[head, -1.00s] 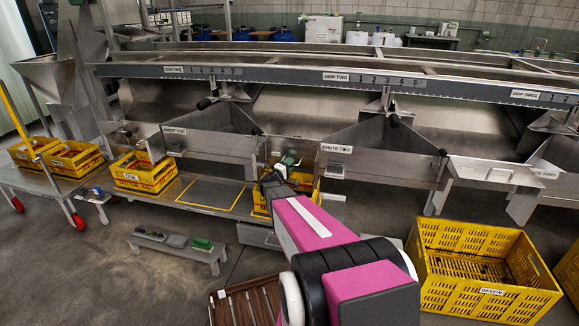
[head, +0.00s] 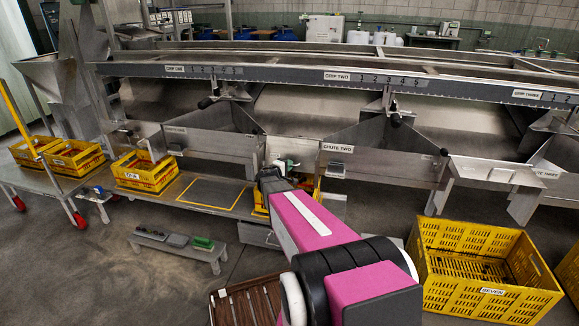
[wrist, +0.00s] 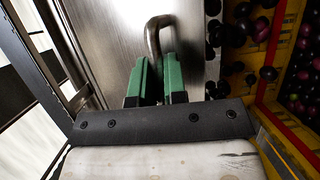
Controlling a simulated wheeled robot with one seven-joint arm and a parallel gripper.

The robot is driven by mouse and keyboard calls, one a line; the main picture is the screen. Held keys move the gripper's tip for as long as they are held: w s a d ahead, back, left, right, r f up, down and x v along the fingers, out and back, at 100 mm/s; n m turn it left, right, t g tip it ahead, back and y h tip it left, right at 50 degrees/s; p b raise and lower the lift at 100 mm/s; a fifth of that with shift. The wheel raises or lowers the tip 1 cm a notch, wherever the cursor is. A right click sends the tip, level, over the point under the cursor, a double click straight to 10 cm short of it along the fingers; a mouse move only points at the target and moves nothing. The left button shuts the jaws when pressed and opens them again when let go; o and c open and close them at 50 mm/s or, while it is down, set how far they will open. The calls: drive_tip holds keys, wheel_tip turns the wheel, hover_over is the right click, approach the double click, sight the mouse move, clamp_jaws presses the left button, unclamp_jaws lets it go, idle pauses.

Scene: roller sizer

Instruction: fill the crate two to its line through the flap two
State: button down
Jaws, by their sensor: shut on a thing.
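My gripper (wrist: 158,68) is shut on the bent metal handle (wrist: 153,28) of a flat metal plate, flap two (wrist: 112,40), with a green pad on each side of the handle. In the head view my gripper (head: 284,164) is at the lower left end of chute two (head: 375,160), partly hidden by my arm. A yellow crate, which I take for crate two (head: 260,204), stands below it, mostly hidden by my arm. The wrist view shows its yellow wall (wrist: 288,128) and dark round fruit (wrist: 240,30) beside the flap. Its line and label are not readable.
Crate one (head: 143,178) stands on the low platform to the left, with an empty marked space (head: 212,191) between. A low bench (head: 180,247) with small blocks is in front. Crate seven (head: 480,270) stands at right. A slatted brown thing (head: 245,303) lies near my arm.

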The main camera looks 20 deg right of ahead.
drive_tip(key=c, duration=1.2)
unclamp_jaws()
drive_tip(key=v, duration=1.1)
drive_tip(key=shift+s, duration=0.1)
